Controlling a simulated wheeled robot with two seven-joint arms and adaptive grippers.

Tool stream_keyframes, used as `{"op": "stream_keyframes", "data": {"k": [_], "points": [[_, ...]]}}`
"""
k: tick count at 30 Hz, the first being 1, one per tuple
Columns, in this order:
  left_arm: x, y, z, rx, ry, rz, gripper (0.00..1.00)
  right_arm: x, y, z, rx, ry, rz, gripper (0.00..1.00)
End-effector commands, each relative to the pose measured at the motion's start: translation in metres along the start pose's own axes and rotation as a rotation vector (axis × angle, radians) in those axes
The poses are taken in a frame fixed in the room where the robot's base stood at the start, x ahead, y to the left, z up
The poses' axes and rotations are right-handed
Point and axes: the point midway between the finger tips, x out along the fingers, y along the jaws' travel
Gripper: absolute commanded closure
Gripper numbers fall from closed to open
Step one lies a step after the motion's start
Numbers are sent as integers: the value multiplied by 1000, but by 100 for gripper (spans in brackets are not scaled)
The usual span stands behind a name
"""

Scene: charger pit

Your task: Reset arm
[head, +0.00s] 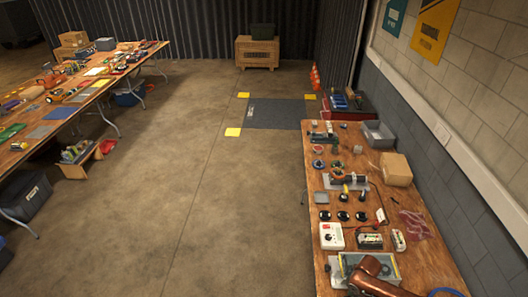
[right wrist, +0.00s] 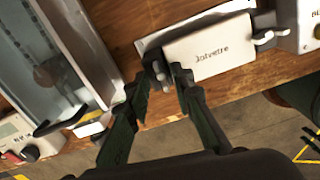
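My right gripper (right wrist: 163,88) shows in the right wrist view with its two dark fingers apart, a gap between the tips. It is over the wooden workbench, in front of a white box (right wrist: 207,50) with dark lettering. A dark part at the box's near left edge lies by the fingertips; I cannot tell whether they touch it. Nothing is clearly held. In the head view my copper-coloured right arm reaches over the near end of the right workbench (head: 421,256), and its gripper cannot be made out there. My left gripper is not in view.
A clear-lidded case (right wrist: 62,55) lies left of the right gripper. The right bench holds a white device (head: 331,236), a grey bin (head: 378,134) and a cardboard box (head: 396,169). A cluttered long table stands at left. The concrete floor (head: 220,200) between is clear.

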Motion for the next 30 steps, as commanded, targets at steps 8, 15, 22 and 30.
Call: {"op": "stream_keyframes", "data": {"k": [8, 15, 22, 30], "points": [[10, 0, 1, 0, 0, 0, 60, 2, -2, 0, 286, -1, -3, 78], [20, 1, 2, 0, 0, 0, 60, 3, -2, 1, 516, -2, -2, 78], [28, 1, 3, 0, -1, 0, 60, 2, -1, 0, 660, -1, -2, 78], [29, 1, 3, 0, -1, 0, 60, 0, -2, 0, 704, -1, -3, 78]]}}
